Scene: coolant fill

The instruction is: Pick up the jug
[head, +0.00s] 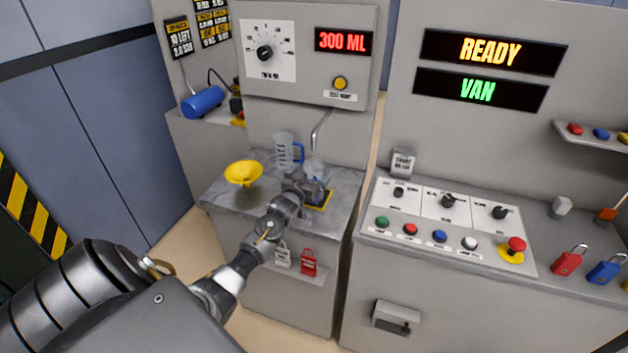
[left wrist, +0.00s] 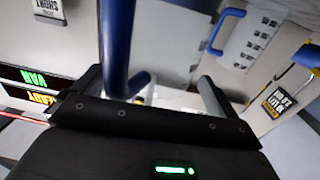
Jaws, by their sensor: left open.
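A clear jug (head: 315,167) stands on a yellow-edged pad under the metal spout, partly hidden by my left gripper (head: 303,187). My left gripper is open at the near side of this jug. In the left wrist view, a thick blue handle (left wrist: 114,45) stands between the open fingers of the gripper (left wrist: 150,92), nearer the left finger. I cannot tell whether it touches. A second clear jug with a blue handle (head: 284,148) stands upright behind and to the left; in the left wrist view it shows its printed marks (left wrist: 258,42). My right gripper is out of view.
A yellow funnel (head: 243,172) is at the left of the grey counter (head: 222,193). The spout (head: 322,128) hangs just above the near jug. A panel with knobs and buttons (head: 440,222) is to the right.

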